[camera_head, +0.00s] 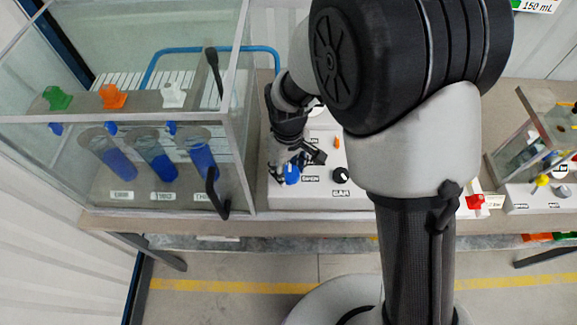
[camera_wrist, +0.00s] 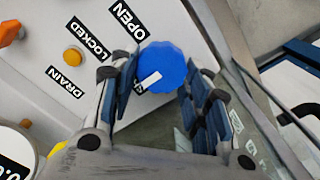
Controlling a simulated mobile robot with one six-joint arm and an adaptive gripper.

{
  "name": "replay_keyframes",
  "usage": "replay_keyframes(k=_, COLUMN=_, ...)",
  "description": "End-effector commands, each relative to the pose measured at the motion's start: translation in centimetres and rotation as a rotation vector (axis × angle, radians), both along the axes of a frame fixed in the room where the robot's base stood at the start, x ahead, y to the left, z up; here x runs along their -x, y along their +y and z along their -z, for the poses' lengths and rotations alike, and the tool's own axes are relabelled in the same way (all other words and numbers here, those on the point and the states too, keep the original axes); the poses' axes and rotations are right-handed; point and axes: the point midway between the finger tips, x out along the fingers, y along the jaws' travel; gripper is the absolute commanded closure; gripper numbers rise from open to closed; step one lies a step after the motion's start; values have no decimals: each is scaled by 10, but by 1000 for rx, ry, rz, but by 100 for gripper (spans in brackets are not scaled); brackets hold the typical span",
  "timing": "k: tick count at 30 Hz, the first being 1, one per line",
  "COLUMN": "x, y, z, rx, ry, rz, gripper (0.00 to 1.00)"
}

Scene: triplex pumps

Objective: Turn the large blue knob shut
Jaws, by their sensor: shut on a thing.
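The large blue knob (camera_head: 291,174) sits on the front left of the white panel, just right of the glass case. In the wrist view the blue knob (camera_wrist: 165,60) shows a white pointer mark aimed at the lower left. My gripper (camera_wrist: 166,80) has a finger on each side of it and is shut on it. The label "OPEN" is beside the knob at its upper left. Another label below it is mostly hidden by the left finger. In the head view my gripper (camera_head: 299,163) comes down on the knob from behind and covers part of it.
A black knob (camera_head: 341,175) and an orange knob (camera_head: 337,142) are on the same panel. The glass case (camera_head: 236,150) with a black handle (camera_head: 214,195) stands close on the left. A red knob (camera_head: 475,201) and a second tank are at right. A yellow button (camera_wrist: 73,55) is by "LOCKED".

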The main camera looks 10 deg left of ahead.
Motion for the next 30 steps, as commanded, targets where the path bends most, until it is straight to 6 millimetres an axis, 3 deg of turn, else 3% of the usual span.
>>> replay_keyframes(k=5, x=0, y=0, z=0, rx=1, ry=-1, rz=-4, gripper=80)
replay_keyframes(k=6, x=0, y=0, z=0, rx=1, ry=-1, rz=-4, gripper=56)
replay_keyframes(k=15, x=0, y=0, z=0, rx=1, ry=-1, rz=-1, gripper=36)
replay_keyframes(k=25, x=0, y=0, z=-2, rx=1, ry=-1, rz=0, gripper=36)
replay_keyframes(k=30, x=-1, y=1, z=-21, rx=-3, ry=-5, rz=0, gripper=36)
